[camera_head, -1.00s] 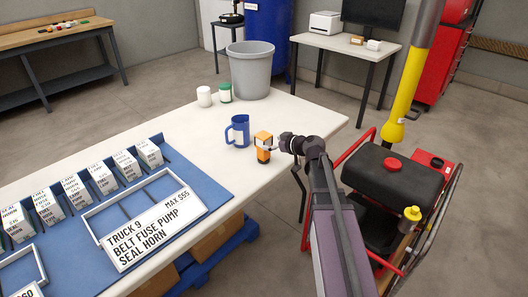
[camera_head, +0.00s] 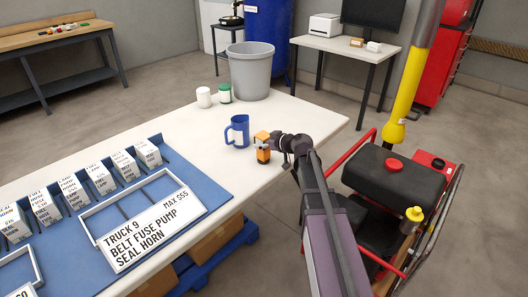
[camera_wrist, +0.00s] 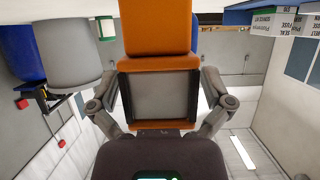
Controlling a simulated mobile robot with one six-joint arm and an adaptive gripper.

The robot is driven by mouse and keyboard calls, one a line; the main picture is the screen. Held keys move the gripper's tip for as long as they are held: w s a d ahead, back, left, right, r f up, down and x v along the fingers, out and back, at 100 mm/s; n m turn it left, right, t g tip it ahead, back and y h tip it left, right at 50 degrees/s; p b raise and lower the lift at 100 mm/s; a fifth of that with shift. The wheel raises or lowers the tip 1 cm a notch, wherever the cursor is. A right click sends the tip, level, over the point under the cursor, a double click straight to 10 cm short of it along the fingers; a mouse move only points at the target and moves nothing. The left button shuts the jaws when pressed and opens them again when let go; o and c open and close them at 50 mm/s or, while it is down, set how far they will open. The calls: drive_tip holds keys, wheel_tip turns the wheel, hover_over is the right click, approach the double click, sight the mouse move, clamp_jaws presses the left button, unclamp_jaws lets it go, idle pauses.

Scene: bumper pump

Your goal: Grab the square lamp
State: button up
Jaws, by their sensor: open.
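The square lamp (camera_head: 262,155) is a small orange block with dark parts, standing upright on the white table near its right edge. My gripper (camera_head: 272,143) reaches it from the right in the head view and partly covers it. In the wrist view the orange lamp (camera_wrist: 155,28) is large and central, with a grey square face below its orange top. My gripper (camera_wrist: 159,96) is open, with one dark finger pad at each side of that face. The pads look very close to the lamp; I cannot tell if they touch.
A blue mug (camera_head: 237,132) stands just left of the lamp. A white jar (camera_head: 204,97), a green-and-white jar (camera_head: 225,93) and a grey bin (camera_head: 250,72) are farther back. A blue mat (camera_head: 180,185) with labelled boxes and a tray lies left. A red-framed machine (camera_head: 400,180) stands right.

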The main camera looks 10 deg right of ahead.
sight(261, 133)
drive_tip(key=c, duration=1.2)
drive_tip(key=shift+r, duration=0.2)
wheel_tip(261, 133, up, 3)
drive_tip(key=p, duration=0.3)
drive_tip(key=shift+r+p, duration=0.15)
drive_tip(key=shift+p, duration=0.2)
drive_tip(key=s+d, duration=0.3)
drive_tip(key=s+d+r+p, duration=0.1)
drive_tip(key=s+d, duration=0.7)
drive_tip(key=shift+d+r, duration=0.2)
drive_tip(key=shift+d, duration=0.05)
